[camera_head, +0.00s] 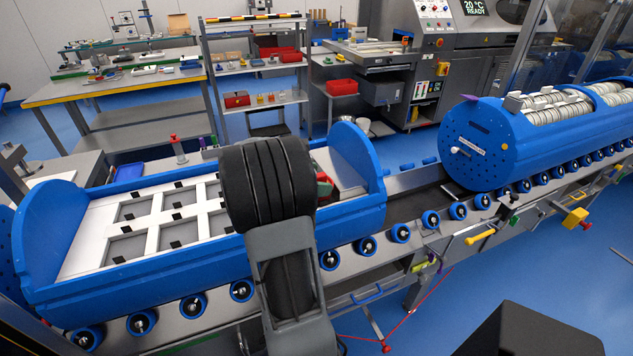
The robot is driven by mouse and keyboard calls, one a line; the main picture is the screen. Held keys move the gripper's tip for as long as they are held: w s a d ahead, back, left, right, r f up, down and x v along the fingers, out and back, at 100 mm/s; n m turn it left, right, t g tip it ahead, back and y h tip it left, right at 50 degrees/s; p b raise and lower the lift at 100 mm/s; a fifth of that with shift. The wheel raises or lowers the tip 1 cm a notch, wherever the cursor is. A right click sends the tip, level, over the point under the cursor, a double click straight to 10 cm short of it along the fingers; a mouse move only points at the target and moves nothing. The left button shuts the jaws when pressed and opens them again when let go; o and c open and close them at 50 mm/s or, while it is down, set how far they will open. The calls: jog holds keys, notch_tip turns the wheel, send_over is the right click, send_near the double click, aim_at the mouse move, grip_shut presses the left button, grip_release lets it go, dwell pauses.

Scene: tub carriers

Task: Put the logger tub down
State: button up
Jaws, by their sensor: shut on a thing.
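My arm (268,185) reaches up from the bottom middle, over the near blue carrier (185,284). My gripper's fingers and whatever they hold are hidden behind the arm. I cannot make out a logger tub. A small red and green piece (325,187) shows just right of my arm, inside the carrier's right part; I cannot tell what it is or whether it is held. The near carrier lies open side up, with a white divided insert (87,246) of several square pockets. The pockets in view look grey-floored with small black tabs. The insert's right part is mostly covered by my arm.
The near carrier rests on a roller conveyor (330,260) with raised blue end plates (356,160). A second blue carrier (480,150) with rows of white pieces stands farther right. Behind are a workbench (120,87), a shelf rack (262,102) and a grey machine (455,75).

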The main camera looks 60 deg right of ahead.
jog(key=shift+f, duration=0.6)
jog(key=shift+f, duration=0.1)
jog(key=o, duration=0.7)
jog(key=shift+c, duration=0.2)
jog(key=shift+a, duration=0.1)
jog(key=v, duration=1.2)
jog(key=shift+w, duration=0.1)
